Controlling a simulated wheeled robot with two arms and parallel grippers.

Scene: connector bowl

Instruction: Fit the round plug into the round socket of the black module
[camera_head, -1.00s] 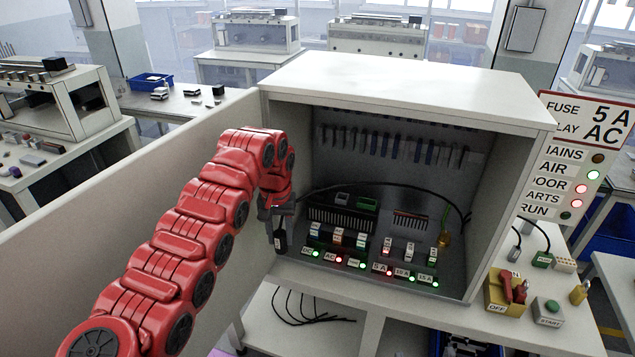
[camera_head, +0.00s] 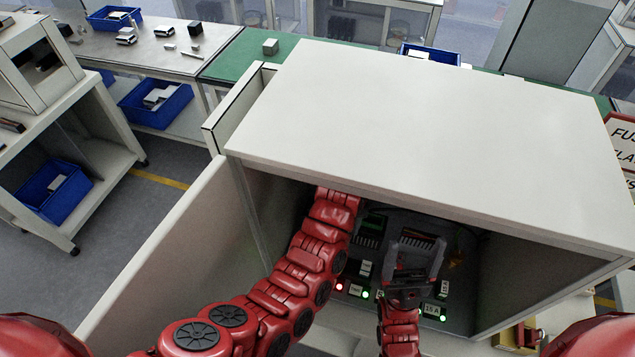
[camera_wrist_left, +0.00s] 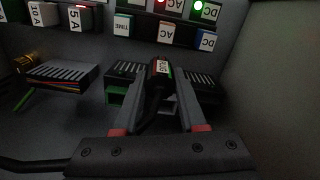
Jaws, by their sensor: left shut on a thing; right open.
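In the left wrist view my left gripper (camera_wrist_left: 165,85) is shut on a black plug (camera_wrist_left: 161,68) with a small printed label. A black cable runs from the plug down between the fingers. A ribbed black module (camera_wrist_left: 200,84) lies just beyond the plug, which covers part of it. I cannot tell whether they touch, and I cannot make out the round socket. In the head view my left arm reaches into the cabinet, and its gripper is hidden. My right gripper (camera_head: 418,248) is open in front of the cabinet's lower panel.
The cabinet's white top (camera_head: 430,140) overhangs the work area. Its open door (camera_head: 175,260) stands at the left. Labelled switches with lit lamps (camera_head: 356,290) line the panel. In the left wrist view a second ribbed block with coloured wires (camera_wrist_left: 62,75) lies to the left.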

